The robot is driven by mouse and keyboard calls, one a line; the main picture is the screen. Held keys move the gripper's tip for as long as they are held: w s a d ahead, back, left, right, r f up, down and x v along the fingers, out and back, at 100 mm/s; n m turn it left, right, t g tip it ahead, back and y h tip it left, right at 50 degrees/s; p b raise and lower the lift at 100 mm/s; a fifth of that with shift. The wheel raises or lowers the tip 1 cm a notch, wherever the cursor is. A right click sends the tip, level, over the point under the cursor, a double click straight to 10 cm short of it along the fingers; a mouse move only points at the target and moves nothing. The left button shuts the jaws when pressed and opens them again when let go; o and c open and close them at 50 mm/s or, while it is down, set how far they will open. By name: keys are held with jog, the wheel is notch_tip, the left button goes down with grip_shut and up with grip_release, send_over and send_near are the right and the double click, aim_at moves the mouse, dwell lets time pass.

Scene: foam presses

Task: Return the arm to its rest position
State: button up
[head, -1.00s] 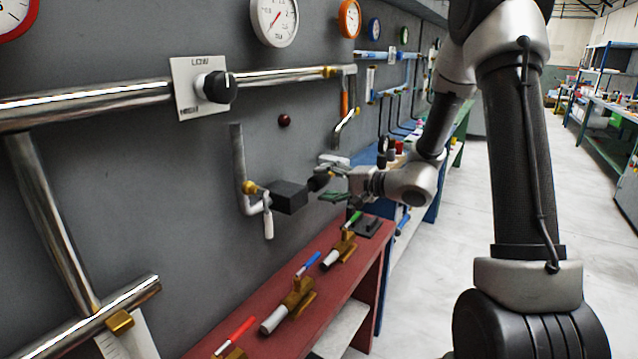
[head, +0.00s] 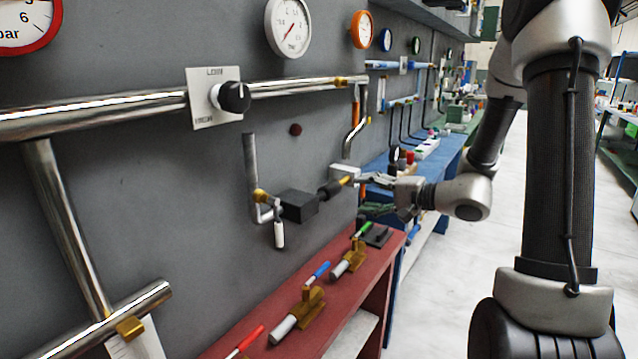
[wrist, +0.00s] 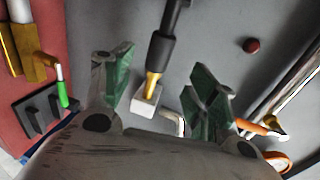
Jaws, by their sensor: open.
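My gripper (head: 368,194) is open and empty beside the grey wall panel, at the end of my extended arm. In the wrist view its two green-padded fingers (wrist: 160,92) stand wide apart. A black cylinder with a brass rod (wrist: 153,84) ending in a white block (wrist: 146,100) shows beyond and between the fingertips. I see no contact between them. In the head view the black cylinder (head: 329,190) joins a dark box (head: 299,206) on the panel, just left of my gripper.
A red bench (head: 262,330) with several brass valves (head: 310,302) stands below. A low-high knob (head: 234,97), steel pipes (head: 90,110) and gauges (head: 289,26) are on the panel. A blue bench (head: 425,170) is behind my gripper. Open floor (head: 450,270) lies to the right.

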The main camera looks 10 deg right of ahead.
jog(key=s+d+f+n+g+h, duration=0.1)
jog(key=s+f+g, duration=0.3)
jog(key=s, duration=0.6)
jog(key=s+d+f+g+h, duration=0.1)
jog(key=s+g, duration=0.5)
jog(key=s, duration=0.3)
jog(key=s+d+r+n+g+h, duration=0.1)
jog(key=s+d+r+n+h, duration=0.3)
jog(key=s+d+h, duration=0.25)
notch_tip(320, 180, up, 9)
jog(key=s+d+n+t+h, duration=0.1)
jog(key=s+n+t+h, duration=0.1)
jog(key=n+t, duration=0.2)
jog(key=shift+s+d+h, duration=0.15)
jog(key=shift+d+h, duration=0.05)
jog(key=shift+h, duration=0.15)
